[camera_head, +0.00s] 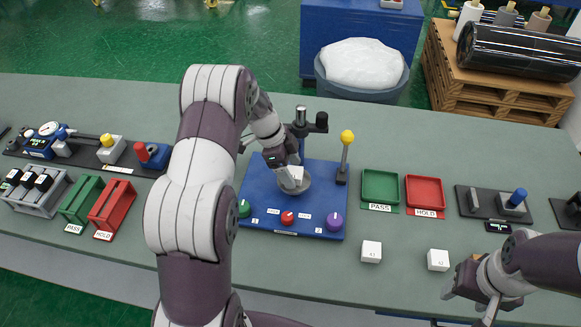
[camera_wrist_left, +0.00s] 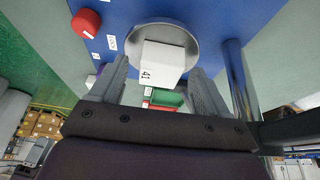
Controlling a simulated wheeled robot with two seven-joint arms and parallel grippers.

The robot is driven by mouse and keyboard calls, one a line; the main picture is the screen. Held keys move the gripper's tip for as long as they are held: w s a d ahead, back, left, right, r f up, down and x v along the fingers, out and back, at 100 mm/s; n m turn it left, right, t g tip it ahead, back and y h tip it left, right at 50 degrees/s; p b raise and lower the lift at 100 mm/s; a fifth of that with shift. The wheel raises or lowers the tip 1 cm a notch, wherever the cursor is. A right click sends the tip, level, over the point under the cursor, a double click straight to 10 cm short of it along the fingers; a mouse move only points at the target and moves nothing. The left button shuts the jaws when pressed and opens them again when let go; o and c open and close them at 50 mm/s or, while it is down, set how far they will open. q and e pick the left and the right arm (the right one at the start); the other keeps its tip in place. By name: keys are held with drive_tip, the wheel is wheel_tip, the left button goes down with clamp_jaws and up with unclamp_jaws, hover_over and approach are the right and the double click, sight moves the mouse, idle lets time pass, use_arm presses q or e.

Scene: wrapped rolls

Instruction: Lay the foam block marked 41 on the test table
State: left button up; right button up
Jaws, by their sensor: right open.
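The white foam block marked 41 (camera_wrist_left: 162,65) sits over the round grey test table (camera_wrist_left: 143,31) in the left wrist view and appears to rest on it. In the head view the block (camera_head: 295,174) shows above the round table (camera_head: 304,186) on the blue station. My left gripper (camera_head: 284,166) points down at the block. Its fingers (camera_wrist_left: 158,82) stand either side of the block, with a visible gap on the left side. My right gripper (camera_head: 466,281) is open and empty at the lower right, near a white block (camera_head: 438,260).
Another white block (camera_head: 371,251) lies in front of the green PASS tray (camera_head: 380,187). The red HOLD tray (camera_head: 425,192) is beside that tray. A yellow-topped post (camera_head: 346,150) and a metal column (camera_head: 301,128) rise by the station. Red (camera_head: 288,217), green and purple knobs line its front.

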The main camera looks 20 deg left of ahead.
use_arm(q)
drive_tip(key=v, duration=0.4)
drive_tip(key=p+v, duration=0.7)
drive_tip(key=v, duration=0.1)
drive_tip(key=shift+a+r, duration=0.15)
drive_tip(key=shift+r, duration=0.15)
